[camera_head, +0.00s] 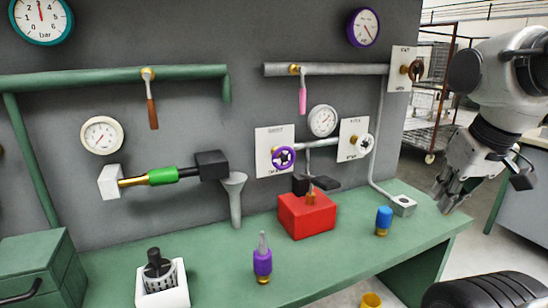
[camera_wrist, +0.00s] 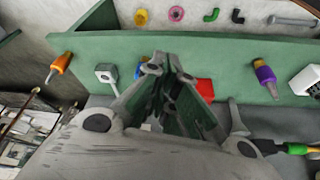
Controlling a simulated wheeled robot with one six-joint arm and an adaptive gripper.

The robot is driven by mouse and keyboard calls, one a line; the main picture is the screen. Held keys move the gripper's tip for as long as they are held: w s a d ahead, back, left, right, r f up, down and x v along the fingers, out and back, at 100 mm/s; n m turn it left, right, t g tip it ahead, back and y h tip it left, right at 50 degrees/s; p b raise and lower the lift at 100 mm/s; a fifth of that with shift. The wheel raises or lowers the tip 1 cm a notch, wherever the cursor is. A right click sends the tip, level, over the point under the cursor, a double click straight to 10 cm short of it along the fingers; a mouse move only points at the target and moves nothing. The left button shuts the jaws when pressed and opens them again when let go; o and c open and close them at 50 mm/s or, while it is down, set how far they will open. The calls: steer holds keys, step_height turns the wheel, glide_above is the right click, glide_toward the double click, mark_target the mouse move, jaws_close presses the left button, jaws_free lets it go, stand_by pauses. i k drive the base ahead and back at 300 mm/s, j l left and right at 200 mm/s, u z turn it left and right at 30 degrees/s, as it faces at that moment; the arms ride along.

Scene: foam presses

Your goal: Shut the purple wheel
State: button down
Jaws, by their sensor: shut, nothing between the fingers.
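The purple wheel (camera_head: 283,158) is a small spoked handwheel on a white plate (camera_head: 265,138), fixed to the grey wall in the middle of the head view. A pipe runs from its right side toward a white wheel. The wheel's printed label is too small to read. My gripper (camera_head: 446,203) is at the right of the head view, by the bench's right end, well apart from the wheel. It points downward, shut and empty. In the wrist view its fingers (camera_wrist: 160,62) come together over the green bench. I cannot make out the purple wheel in the wrist view.
A white wheel (camera_head: 366,144) and brown wheel (camera_head: 415,70) are on the wall right of the purple one. A grey funnel (camera_head: 234,190) is left.

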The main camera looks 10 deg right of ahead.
mark_target(283, 158)
steer(key=k+j, duration=0.1)
steer(key=j, duration=0.4)
steer(key=k+j, duration=0.1)
steer(key=j, duration=0.4)
steer(key=k+j, duration=0.1)
steer(key=j, duration=0.4)
steer(key=k+j, duration=0.1)
steer(key=j, duration=0.35)
steer(key=j+z, duration=0.05)
